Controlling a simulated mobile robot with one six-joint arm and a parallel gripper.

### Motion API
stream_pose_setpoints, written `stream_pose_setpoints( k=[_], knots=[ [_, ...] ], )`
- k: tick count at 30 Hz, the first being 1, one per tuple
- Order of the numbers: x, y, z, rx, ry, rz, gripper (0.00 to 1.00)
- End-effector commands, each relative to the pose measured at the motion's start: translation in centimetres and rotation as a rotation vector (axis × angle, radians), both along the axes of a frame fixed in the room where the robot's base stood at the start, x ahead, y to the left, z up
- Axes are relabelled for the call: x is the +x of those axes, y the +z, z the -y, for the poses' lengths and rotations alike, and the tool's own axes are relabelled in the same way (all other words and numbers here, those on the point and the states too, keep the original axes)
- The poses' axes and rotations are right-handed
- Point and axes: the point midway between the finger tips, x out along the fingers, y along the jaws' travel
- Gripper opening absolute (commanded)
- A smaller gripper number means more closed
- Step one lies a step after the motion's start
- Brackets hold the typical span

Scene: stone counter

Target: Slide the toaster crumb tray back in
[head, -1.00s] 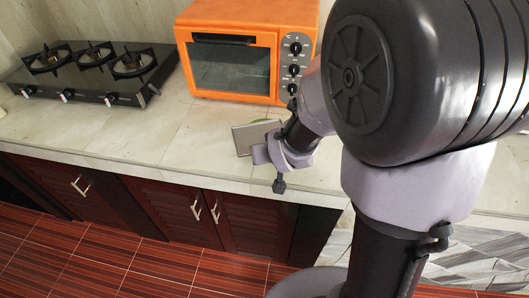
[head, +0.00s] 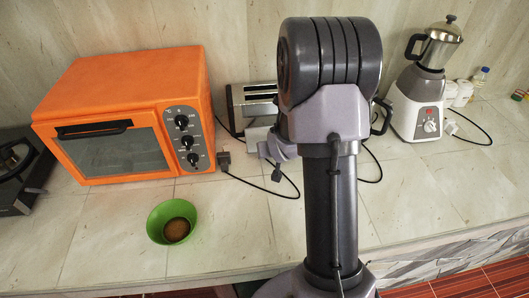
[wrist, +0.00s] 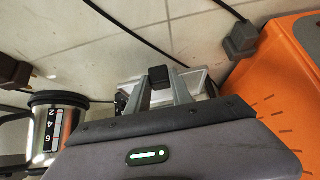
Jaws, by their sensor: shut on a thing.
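In the head view the silver toaster (head: 253,105) stands against the back of the counter, right of the oven, partly hidden behind my arm. My gripper is mostly hidden by my arm in that view. In the head view a pale grey plate, likely the tray (head: 257,135), shows just in front of the toaster. I cannot tell whether its edge is in the slot.
An orange oven (head: 130,115) stands left of the toaster. A green bowl (head: 171,221) sits on the counter in front. A blender (head: 420,90) stands to the right. Black cables and a plug (head: 223,160) lie near the toaster. The front counter is mostly clear.

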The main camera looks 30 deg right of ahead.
Motion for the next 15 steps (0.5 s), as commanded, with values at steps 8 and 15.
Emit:
stream_pose_setpoints(
  k=[8,15],
  knots=[
    [0.0,0.0,0.0,-0.001,0.001,0.001,0.0],
    [-0.1,-1.1,-0.1,-0.001,0.001,0.001,0.0]
  ],
)
